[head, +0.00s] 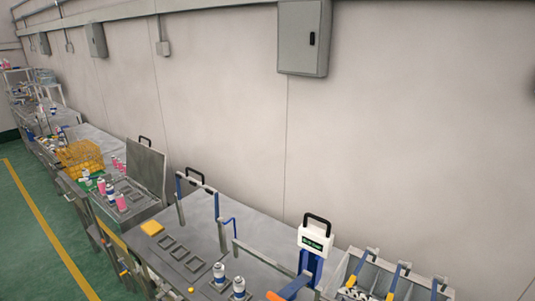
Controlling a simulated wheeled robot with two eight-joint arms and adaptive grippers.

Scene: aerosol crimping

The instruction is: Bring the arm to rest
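Neither of my arms nor my grippers shows in the head view. Two white and blue aerosol cans, a left one (219,273) and a right one (239,287), stand upright near the front of the grey metal bench (203,222). A white device (315,239) with a black handle and a green display sits on a blue column to their right.
A yellow block (152,228) lies at the bench's left corner, beside several empty square recesses. Dividers with blue and yellow handles fill a rack (384,276) at right. Pink cans (121,202) and a yellow basket (80,156) stand further left. Green floor lies left.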

